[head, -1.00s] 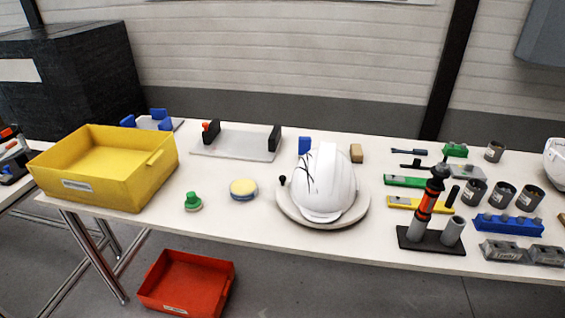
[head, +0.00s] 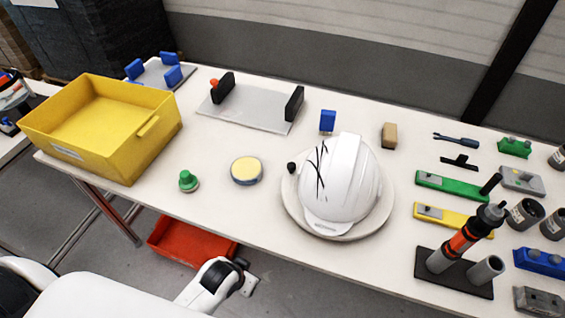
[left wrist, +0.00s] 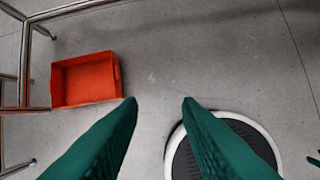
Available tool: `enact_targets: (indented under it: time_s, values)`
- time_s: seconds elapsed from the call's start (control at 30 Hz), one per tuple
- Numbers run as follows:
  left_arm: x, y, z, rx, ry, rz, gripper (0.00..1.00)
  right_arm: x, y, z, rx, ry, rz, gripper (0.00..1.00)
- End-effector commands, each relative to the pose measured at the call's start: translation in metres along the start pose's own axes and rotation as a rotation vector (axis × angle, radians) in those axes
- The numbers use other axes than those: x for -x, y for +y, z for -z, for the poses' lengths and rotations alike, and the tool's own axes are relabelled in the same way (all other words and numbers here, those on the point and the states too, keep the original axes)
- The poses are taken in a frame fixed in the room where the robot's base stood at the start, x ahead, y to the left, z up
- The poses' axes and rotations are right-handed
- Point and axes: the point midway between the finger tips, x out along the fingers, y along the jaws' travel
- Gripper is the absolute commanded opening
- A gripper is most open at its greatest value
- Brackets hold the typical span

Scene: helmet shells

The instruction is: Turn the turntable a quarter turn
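The turntable (head: 290,208) is a round, pale disc on the table, right of centre in the head view. A white helmet shell (head: 345,180) with black crack-like lines sits on it and hides most of its top. A small black knob (head: 291,168) stands at the disc's left edge. My left gripper (left wrist: 160,100) shows in the left wrist view with two green fingers apart and nothing between them, above the floor. Part of a white arm of mine is low in the head view, in front of the table. My right gripper is not in view.
Left of the turntable are a yellow-topped round pad (head: 247,170), a green knobbed piece (head: 188,181) and a yellow bin (head: 150,150). Tools and a black stand (head: 452,272) crowd the right. A red crate (head: 190,240) lies on the floor. Table left of the disc is partly clear.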

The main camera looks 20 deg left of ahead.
Motion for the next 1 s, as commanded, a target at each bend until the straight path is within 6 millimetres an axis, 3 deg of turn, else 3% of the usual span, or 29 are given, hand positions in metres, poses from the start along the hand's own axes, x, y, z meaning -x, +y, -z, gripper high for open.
enact_targets:
  time_s: [0.1,0.27,0.33,0.77,0.87,1.0]
  values:
    - [0.038,0.000,-0.021,-0.002,-0.033,-0.001,0.31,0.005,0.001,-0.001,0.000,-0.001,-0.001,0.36]
    - [0.080,-0.001,-0.043,-0.006,-0.071,0.000,0.31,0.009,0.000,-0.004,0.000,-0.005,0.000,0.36]
    - [0.097,-0.002,-0.066,-0.026,-0.141,0.000,0.31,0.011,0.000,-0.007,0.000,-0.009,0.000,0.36]
    - [0.102,-0.020,-0.193,-0.201,-0.617,0.109,0.31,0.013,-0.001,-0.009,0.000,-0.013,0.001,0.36]
    - [0.104,-0.015,-0.216,-0.268,-0.721,0.174,0.31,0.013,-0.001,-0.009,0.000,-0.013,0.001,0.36]
    - [0.108,0.016,-0.236,-0.366,-0.812,0.296,0.31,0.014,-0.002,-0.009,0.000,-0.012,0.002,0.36]
